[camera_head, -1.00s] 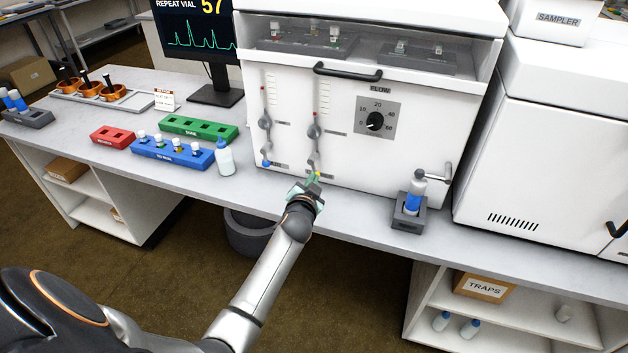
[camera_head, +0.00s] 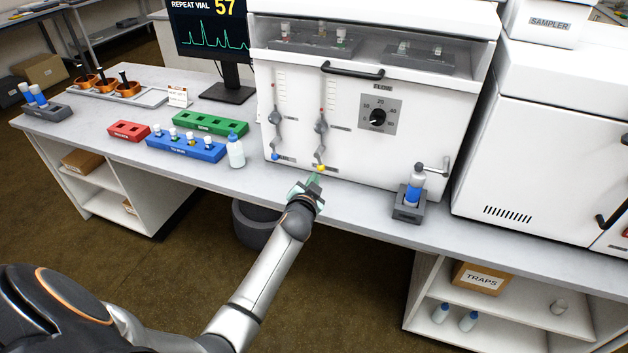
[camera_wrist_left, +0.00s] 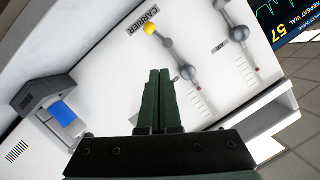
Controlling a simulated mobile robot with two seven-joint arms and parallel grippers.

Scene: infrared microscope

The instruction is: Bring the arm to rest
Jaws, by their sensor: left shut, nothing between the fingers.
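My left arm reaches up from the bottom of the head view to the bench's front edge. Its gripper (camera_head: 314,181) is in front of the white instrument's lower panel, just below the yellow-tipped valve lever (camera_head: 321,168). In the left wrist view the two dark green fingers (camera_wrist_left: 157,98) are together with nothing between them. The yellow knob (camera_wrist_left: 150,29) of the lever, beside the label CARRIER, shows beyond the fingertips, apart from them. My right gripper is not in view.
A bottle in a grey holder (camera_head: 409,213) stands right of the gripper. A white bottle (camera_head: 236,152), a blue rack (camera_head: 184,147), a green rack (camera_head: 210,123) and a red rack (camera_head: 129,131) stand to the left. A dark bin (camera_head: 254,225) is under the bench. The bench front near the gripper is clear.

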